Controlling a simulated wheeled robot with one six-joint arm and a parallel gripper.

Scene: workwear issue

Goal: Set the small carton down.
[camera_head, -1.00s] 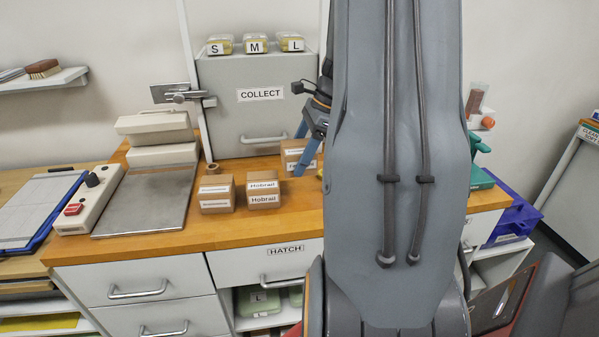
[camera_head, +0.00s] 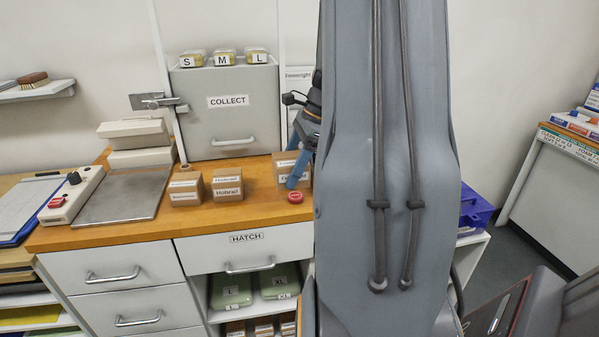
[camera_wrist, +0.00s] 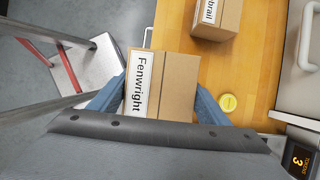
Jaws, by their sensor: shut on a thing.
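The small carton (camera_wrist: 178,82) is a brown box with a white "Fenwright" label, held between the two blue fingers of my gripper (camera_wrist: 158,95) in the wrist view. In the head view the carton (camera_head: 284,157) is at the right part of the wooden counter (camera_head: 150,228), just left of my arm, with a blue finger (camera_head: 298,170) in front of it. In the wrist view it overlaps the counter's front edge. I cannot tell whether its underside touches the counter.
A "Hobrail" carton (camera_head: 228,192) and another small carton (camera_head: 186,192) stand to the left. A red disc (camera_head: 295,197) lies in front of the held carton. The grey COLLECT box (camera_head: 230,125) stands behind. Bare counter lies between cartons.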

